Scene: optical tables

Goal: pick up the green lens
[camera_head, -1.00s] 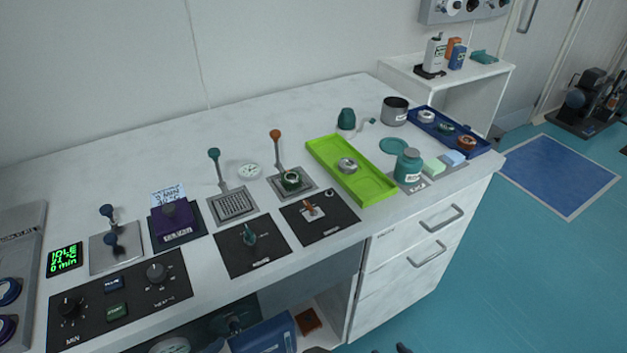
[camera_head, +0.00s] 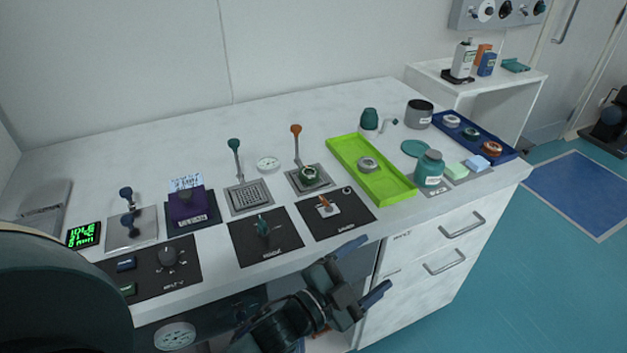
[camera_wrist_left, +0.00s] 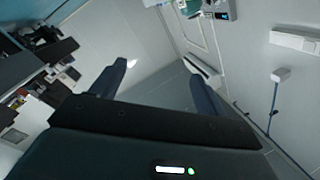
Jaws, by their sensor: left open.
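A small round mount with a green ring (camera_head: 471,133) sits in the blue tray (camera_head: 507,156) at the back right of the bench, between a pale ring mount (camera_head: 452,121) and an orange one (camera_head: 492,147). Another green-rimmed round piece (camera_head: 309,174) sits on the metal plate by the orange-knobbed lever. I cannot tell for sure which is the green lens. My left gripper (camera_head: 378,262) is open and empty in front of the bench edge, well away from both. Its spread fingers also show in the left wrist view (camera_wrist_left: 156,64), with nothing between them. My right gripper is not in view.
A bright green tray (camera_head: 398,193) holding a grey ring (camera_head: 367,164) and a teal bottle (camera_head: 430,168) stand left of the blue tray. A grey pot (camera_head: 419,113) stands behind. Levers and black control panels (camera_head: 266,236) fill the front.

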